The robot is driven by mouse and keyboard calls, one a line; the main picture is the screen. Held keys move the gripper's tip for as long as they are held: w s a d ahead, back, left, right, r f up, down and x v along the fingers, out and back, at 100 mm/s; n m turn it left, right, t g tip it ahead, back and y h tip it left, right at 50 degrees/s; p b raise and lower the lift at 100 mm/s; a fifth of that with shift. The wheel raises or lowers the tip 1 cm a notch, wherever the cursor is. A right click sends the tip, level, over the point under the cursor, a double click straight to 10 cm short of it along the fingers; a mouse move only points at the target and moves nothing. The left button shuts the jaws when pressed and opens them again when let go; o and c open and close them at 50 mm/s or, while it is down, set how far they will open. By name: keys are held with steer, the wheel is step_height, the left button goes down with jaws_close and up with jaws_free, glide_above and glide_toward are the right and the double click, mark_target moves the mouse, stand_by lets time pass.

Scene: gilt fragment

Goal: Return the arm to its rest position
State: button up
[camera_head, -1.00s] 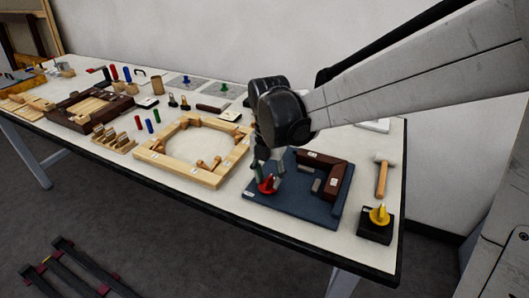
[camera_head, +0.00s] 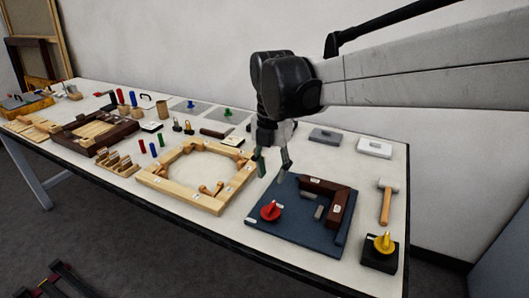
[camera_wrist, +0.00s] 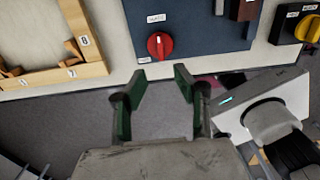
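My gripper (camera_head: 272,166) hangs above the table, over the left back edge of the blue board. Its fingers are apart with nothing between them. In the wrist view the gripper (camera_wrist: 158,82) also shows two green-padded fingers spread open and empty. The blue board (camera_head: 285,233) carries a red knob (camera_head: 270,211) near its left corner and a dark brown L-shaped piece (camera_head: 337,207). In the wrist view the red knob (camera_wrist: 160,45) lies beyond the fingertips, apart from them.
The octagonal-holed wooden frame (camera_head: 158,182) lies left of the blue board. A hammer (camera_head: 386,203) and a yellow knob on a black block (camera_head: 379,260) are at the right. Grey and white boxes (camera_head: 374,147) stand behind. A white wall rises behind the table.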

steer(key=shift+r, duration=0.5)
steer(key=s+d+f+m+t, duration=0.1)
steer(key=s+d+m+t, duration=0.2)
steer(key=s+d+m, duration=0.5)
steer(key=s+d+f+m+t, duration=0.2)
steer(key=s+d+m, duration=0.6)
steer(key=m, duration=1.4)
steer(key=shift+s+f+t, duration=0.3)
steer(key=shift+s+t, duration=0.35)
steer(key=shift+t, duration=0.45)
